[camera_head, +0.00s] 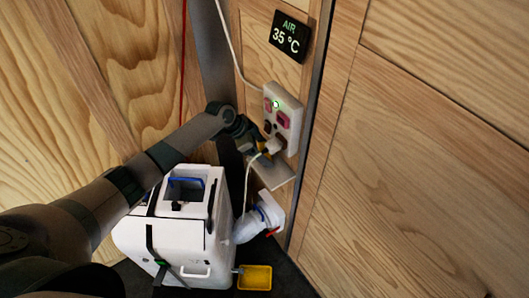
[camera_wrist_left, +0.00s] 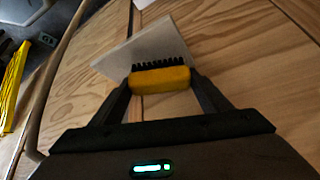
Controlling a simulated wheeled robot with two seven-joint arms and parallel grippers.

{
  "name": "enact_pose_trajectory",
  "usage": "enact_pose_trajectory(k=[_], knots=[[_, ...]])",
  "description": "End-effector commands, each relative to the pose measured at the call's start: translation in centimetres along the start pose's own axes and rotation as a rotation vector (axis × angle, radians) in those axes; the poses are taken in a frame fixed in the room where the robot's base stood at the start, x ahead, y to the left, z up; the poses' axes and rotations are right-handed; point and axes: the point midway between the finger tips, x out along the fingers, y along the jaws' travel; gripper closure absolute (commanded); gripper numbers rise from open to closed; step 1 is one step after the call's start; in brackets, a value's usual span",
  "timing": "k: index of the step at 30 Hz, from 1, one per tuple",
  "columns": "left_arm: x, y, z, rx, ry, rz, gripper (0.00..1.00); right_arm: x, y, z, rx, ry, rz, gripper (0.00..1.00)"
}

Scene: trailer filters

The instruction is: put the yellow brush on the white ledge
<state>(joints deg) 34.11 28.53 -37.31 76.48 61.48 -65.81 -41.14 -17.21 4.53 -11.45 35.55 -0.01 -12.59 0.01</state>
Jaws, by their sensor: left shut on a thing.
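My left gripper (camera_wrist_left: 160,88) is shut on the yellow brush (camera_wrist_left: 158,80), with a finger at each end of its yellow body. The brush's black bristles face away from the gripper, toward the white ledge (camera_wrist_left: 140,48). The ledge is a pale flat plate just beyond the brush; I cannot tell whether they touch. In the head view the white ledge (camera_head: 276,174) sticks out from the wooden wall below the socket strip. My left gripper (camera_head: 256,142) is just above it, and the brush is mostly hidden there. My right gripper is not in view.
A white socket strip (camera_head: 283,118) with plugs and a cable is close beside my left gripper. A white box (camera_head: 172,232) stands below my left arm. A yellow tray (camera_head: 255,277) is on the floor. A temperature display (camera_head: 290,36) hangs higher up.

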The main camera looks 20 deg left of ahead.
Motion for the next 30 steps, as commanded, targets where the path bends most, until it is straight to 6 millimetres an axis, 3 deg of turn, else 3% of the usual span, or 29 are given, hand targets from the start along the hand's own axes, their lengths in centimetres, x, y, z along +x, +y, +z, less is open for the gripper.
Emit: enact_pose_trajectory(k=[5, 18, 19, 21, 30], knots=[[1.3, 0.0, 0.8, -0.001, 0.001, 0.001, 0.48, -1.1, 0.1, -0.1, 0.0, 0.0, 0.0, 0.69], [1.9, 0.0, 1.1, 0.001, 0.002, 0.0, 0.48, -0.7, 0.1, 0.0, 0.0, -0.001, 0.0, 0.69], [1.8, 0.0, 1.1, 0.001, 0.001, 0.0, 0.23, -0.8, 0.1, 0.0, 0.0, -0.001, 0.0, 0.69], [1.8, 0.0, 1.1, 0.001, 0.001, 0.0, 0.11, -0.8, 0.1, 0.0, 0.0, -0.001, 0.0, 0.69], [1.7, 0.0, 1.0, 0.001, 0.001, 0.0, 0.11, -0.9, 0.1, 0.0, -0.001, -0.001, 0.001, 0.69]])
